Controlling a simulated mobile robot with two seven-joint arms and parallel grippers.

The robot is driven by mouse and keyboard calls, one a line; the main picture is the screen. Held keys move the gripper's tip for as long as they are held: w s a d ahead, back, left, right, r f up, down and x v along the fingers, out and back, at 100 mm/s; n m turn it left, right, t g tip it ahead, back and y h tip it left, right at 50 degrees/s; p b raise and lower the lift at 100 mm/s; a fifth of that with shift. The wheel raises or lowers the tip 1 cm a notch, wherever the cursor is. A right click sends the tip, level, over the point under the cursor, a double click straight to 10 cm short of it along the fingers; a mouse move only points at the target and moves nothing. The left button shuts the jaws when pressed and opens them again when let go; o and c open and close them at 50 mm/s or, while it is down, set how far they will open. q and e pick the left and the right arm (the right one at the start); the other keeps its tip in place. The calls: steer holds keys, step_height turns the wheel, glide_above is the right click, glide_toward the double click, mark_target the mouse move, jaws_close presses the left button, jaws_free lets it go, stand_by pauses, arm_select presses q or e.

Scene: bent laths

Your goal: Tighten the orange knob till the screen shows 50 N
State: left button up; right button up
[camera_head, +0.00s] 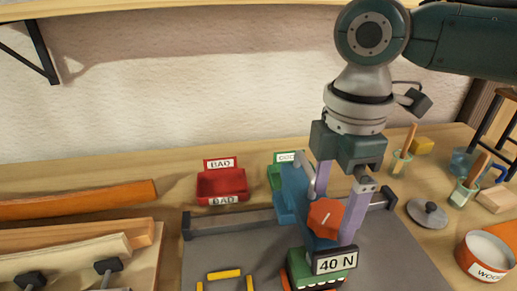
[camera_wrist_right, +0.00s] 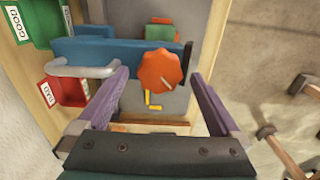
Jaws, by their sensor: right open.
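The orange knob (camera_head: 325,217) sits on the blue clamp device (camera_head: 294,195), with a pale mark on its face. The screen (camera_head: 335,261) below it reads 40 N. My right gripper (camera_head: 334,213) is open, its two lavender fingers reaching down around the knob area. In the right wrist view, the knob (camera_wrist_right: 160,71) appears between the fingertips of my right gripper (camera_wrist_right: 160,77), with a gap on each side. I cannot tell how deep the fingertips reach beside it. The blue device with a grey handle (camera_wrist_right: 82,67) also shows there. My left gripper is out of view.
A red BAD bin (camera_head: 221,184) and a green bin (camera_head: 276,178) stand behind the grey mat (camera_head: 215,252). Wooden laths (camera_head: 75,236) lie at left. A round tin (camera_head: 486,256), a grey lid (camera_head: 428,213) and brush jars (camera_head: 463,193) stand at right.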

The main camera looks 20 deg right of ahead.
steer(key=shift+f, duration=0.75)
